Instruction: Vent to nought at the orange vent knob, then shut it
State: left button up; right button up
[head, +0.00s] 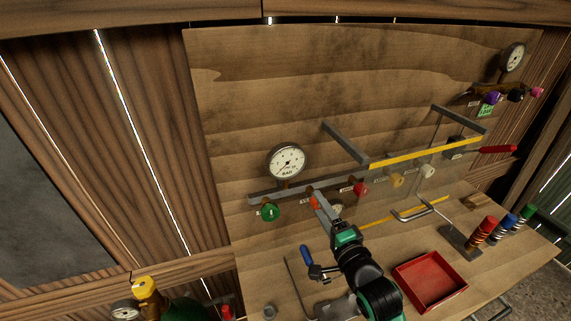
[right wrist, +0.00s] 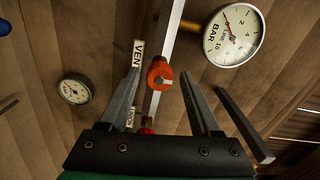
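The orange vent knob (head: 313,201) sits on the grey rail of the wooden board, below and right of a round white BAR gauge (head: 286,162). In the right wrist view the knob (right wrist: 159,76) lies between the fingers of my right gripper (right wrist: 160,90), with clear gaps on both sides. A VENT label (right wrist: 137,58) is beside it. My right gripper (head: 322,208) is open and covers part of the knob in the head view. The gauge (right wrist: 233,37) also shows in the wrist view, but its reading is too small to tell surely. My left gripper is not in view.
A green knob (head: 269,212) is left of the vent knob, and a red knob (head: 360,189) is right of it on the rail. A grey bar (head: 346,144) juts out above. A blue-handled lever (head: 307,256) and a red tray (head: 430,281) are below on the bench.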

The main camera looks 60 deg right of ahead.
jog(key=v, duration=0.6)
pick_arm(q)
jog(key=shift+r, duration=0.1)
pick_arm(e)
jog(key=shift+a, duration=0.1)
